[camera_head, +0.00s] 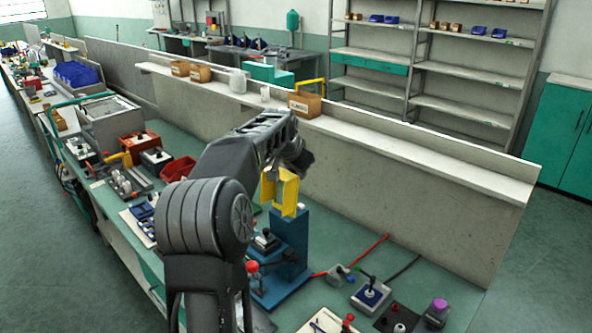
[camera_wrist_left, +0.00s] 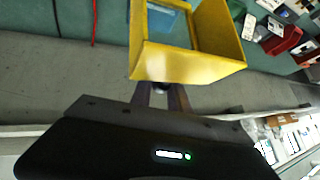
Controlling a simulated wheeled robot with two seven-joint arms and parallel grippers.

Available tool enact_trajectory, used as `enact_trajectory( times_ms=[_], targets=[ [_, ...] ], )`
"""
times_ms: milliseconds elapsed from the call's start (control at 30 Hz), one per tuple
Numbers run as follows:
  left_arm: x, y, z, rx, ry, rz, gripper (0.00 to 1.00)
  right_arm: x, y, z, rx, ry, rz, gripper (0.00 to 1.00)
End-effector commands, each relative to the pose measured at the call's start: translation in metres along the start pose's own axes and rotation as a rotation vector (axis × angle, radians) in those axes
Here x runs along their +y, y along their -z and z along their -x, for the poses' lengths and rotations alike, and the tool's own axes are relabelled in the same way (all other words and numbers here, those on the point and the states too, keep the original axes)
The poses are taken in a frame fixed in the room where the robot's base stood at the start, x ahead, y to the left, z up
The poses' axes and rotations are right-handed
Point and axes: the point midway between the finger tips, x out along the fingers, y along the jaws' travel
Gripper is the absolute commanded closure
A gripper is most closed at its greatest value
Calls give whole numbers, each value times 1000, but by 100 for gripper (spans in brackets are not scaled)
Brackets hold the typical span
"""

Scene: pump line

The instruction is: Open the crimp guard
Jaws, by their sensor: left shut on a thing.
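The crimp guard (camera_head: 286,194) is a yellow, open-framed cover at the top of a blue crimp press (camera_head: 287,240) on the green bench. In the left wrist view the guard (camera_wrist_left: 190,62) fills the top middle, with blue showing through its opening. My left gripper (camera_head: 290,162) is over the guard in the head view. In the left wrist view its fingers (camera_wrist_left: 161,96) are shut on the guard's near edge; the exact contact is partly hidden. How far the guard is swung I cannot tell. My right gripper is not in view.
A grey partition with a ledge (camera_head: 420,148) runs close behind the press. A red-knobbed lever (camera_head: 252,267) sits at the press's left. A joystick box (camera_head: 370,294) and a purple-capped bottle (camera_head: 437,312) stand to the right. A red bin (camera_head: 177,169) and small tools lie left.

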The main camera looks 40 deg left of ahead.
Motion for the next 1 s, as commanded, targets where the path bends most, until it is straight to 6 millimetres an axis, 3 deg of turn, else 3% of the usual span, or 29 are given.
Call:
enact_trajectory(
  times_ms=[33, 867, 900, 1000],
  targets=[
    [9, -6, -6, -21, -18, -1, 100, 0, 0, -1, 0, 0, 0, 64],
    [9, -7, -6, -21, -18, -1, 100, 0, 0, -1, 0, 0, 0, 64],
    [9, -7, -6, -21, -18, -1, 76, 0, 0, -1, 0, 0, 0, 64],
    [8, -6, -6, -20, -16, -1, 68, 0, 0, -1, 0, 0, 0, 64]
  ],
)
